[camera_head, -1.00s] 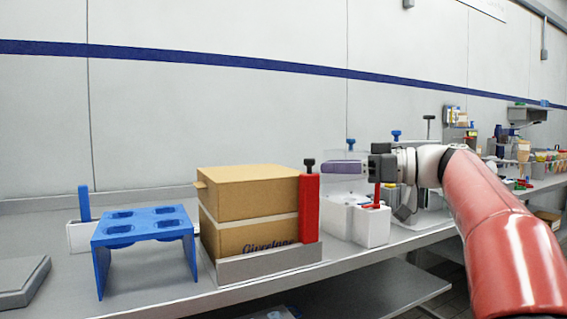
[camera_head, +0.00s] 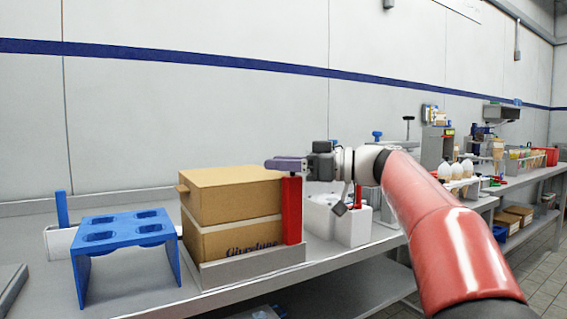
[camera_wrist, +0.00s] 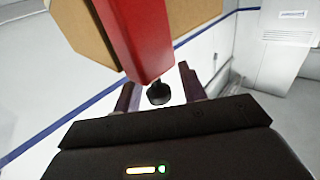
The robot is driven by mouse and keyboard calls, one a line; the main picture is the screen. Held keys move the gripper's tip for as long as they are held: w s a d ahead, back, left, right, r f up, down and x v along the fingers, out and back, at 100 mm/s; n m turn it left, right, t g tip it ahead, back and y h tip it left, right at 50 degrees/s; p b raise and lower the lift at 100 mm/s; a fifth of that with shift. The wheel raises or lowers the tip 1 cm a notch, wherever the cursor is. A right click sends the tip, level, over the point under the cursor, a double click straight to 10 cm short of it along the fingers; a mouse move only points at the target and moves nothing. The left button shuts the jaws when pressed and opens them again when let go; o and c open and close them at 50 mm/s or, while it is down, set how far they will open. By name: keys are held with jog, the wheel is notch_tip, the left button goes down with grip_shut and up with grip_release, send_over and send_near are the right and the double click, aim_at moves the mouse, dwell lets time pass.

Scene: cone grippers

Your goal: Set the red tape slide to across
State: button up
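The red tape slide (camera_head: 292,212) is an upright red bar at the right end of the cardboard boxes. In the wrist view the red bar (camera_wrist: 140,35) ends in a black knob (camera_wrist: 158,93). My gripper (camera_head: 284,163) is at the top of the bar, and its purple fingers hide the knob in the head view. In the wrist view my gripper (camera_wrist: 158,86) is open, with a finger on each side of the knob and gaps between. Two stacked cardboard boxes (camera_head: 231,204) sit in a grey holder (camera_head: 254,267) beside the slide.
A blue stand with holes (camera_head: 125,232) is left of the boxes. White containers (camera_head: 353,227) stand just right of the slide, beneath my arm. Racks and bottles (camera_head: 456,170) fill the bench farther right. A wall runs behind the bench.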

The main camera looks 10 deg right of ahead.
grip_shut()
jog(key=shift+a, duration=0.1)
jog(key=s+a+b, duration=0.2)
jog(key=a+b, duration=0.2)
jog(key=a, duration=0.3)
jog(key=s+a+b, duration=0.3)
jog(key=a+b, duration=0.2)
jog(key=a, duration=0.3)
jog(key=shift+a, duration=0.15)
jog(key=shift+s+r, duration=0.1)
grip_release()
jog(key=shift+a, duration=0.2)
